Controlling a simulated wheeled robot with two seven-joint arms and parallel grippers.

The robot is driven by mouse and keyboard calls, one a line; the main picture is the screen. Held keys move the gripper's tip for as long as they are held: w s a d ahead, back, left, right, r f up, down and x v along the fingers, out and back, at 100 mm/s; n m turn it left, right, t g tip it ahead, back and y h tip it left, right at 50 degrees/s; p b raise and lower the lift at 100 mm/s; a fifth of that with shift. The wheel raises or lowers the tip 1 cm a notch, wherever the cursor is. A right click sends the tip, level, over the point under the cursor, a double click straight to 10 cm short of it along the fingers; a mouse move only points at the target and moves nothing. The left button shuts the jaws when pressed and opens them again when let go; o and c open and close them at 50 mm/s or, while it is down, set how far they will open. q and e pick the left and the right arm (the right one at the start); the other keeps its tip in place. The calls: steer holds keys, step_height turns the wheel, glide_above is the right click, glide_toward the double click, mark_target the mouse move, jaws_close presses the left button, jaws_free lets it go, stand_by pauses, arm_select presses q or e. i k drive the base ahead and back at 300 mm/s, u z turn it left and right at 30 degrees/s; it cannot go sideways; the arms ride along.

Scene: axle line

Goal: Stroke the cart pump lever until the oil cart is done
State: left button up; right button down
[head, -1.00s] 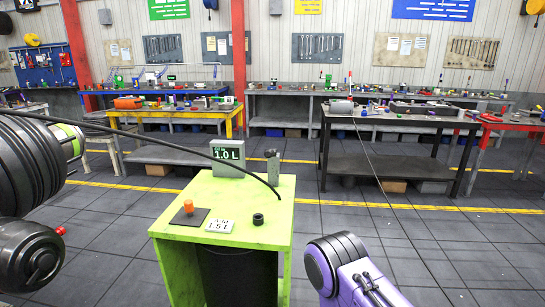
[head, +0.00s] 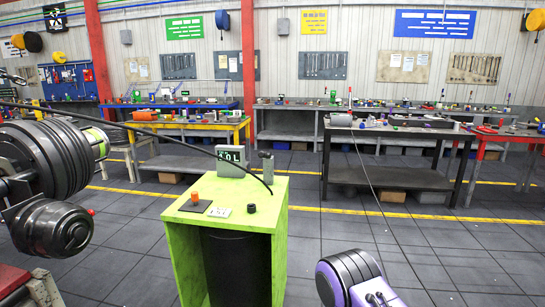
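The lime green oil cart (head: 183,250) stands on the floor in the middle, with a dark drum (head: 236,270) inside. On top are a grey display (head: 229,153) with green characters, partly crossed by a black hose (head: 125,139) and hard to read, and an upright grey post (head: 266,166) with a short head. I cannot tell whether that post is the pump lever. Also on top are an orange knob (head: 195,198) on a dark plate, a white printed card (head: 219,212) and a black round part (head: 251,208). Neither gripper shows. A purple arm link (head: 335,287), apparently my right arm's, enters at the bottom.
Large black ribbed drum-like parts (head: 72,160) fill the left edge, close to me, above a red frame (head: 15,281). Behind the cart stand a yellow-edged bench (head: 180,126), a black table (head: 390,178) and a red bench (head: 505,136). The floor right of the cart is clear.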

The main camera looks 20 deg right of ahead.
mark_target(261, 154)
steer(key=z, duration=0.35)
steer(key=i, duration=1.2)
steer(key=u, duration=0.15)
